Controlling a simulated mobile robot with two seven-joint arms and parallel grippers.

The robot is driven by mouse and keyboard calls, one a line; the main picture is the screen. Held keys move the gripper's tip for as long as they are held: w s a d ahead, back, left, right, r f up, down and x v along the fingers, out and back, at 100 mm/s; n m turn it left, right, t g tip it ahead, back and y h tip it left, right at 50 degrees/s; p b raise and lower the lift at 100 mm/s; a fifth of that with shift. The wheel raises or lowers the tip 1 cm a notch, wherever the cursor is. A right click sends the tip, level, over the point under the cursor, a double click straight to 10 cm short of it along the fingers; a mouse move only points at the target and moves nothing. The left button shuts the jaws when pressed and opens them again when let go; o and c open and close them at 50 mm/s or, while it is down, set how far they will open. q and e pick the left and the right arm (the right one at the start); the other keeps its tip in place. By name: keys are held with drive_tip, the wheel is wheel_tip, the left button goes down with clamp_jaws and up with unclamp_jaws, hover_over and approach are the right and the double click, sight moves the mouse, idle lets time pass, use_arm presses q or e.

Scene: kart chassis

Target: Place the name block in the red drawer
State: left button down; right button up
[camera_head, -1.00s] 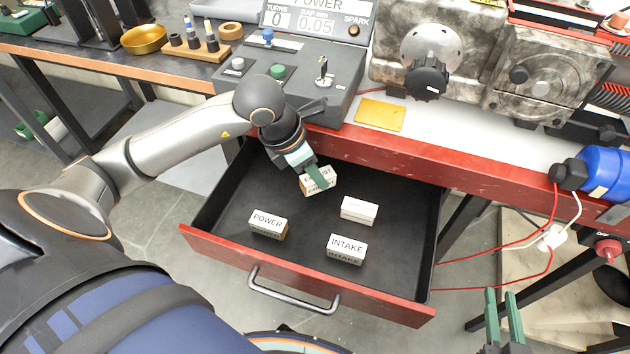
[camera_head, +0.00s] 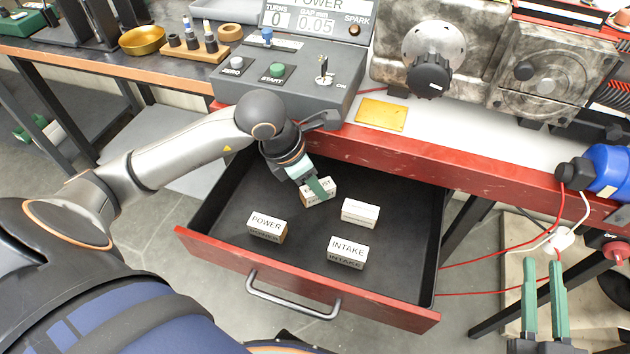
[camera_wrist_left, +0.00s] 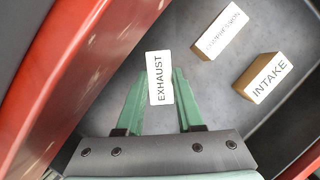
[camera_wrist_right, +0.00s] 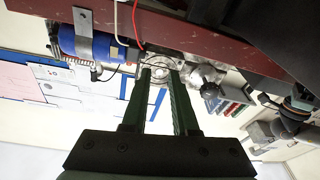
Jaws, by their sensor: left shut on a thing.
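The red drawer (camera_head: 215,246) is pulled out, with its dark interior facing up. My left gripper (camera_head: 317,188) is inside the drawer area, shut on a white-topped block marked EXHAUST (camera_wrist_left: 159,78). I cannot tell whether this block touches the drawer floor. The POWER block (camera_head: 266,225), the INTAKE block (camera_head: 347,250) and a third block (camera_head: 360,212), marked COMPRESSION in the left wrist view (camera_wrist_left: 222,31), lie apart on the drawer floor. My right gripper (camera_head: 543,268) is open and empty, to the right of the drawer.
The red-edged bench (camera_head: 470,164) stands above the drawer, carrying a grey control box (camera_head: 300,85), a yellow plate (camera_head: 381,114) and metal machinery. Red and white cables hang at the right, near a blue cylinder (camera_head: 608,170). The drawer handle (camera_head: 290,303) juts forward.

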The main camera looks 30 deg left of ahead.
drive_tip(key=shift+r, duration=0.1)
use_arm(q)
drive_tip(key=shift+f, duration=0.1)
drive_tip(key=c, duration=0.5)
unclamp_jaws()
drive_tip(key=shift+c, duration=0.2)
use_arm(e)
drive_tip(key=shift+r+y, duration=0.3)
drive_tip(key=shift+r, duration=0.5)
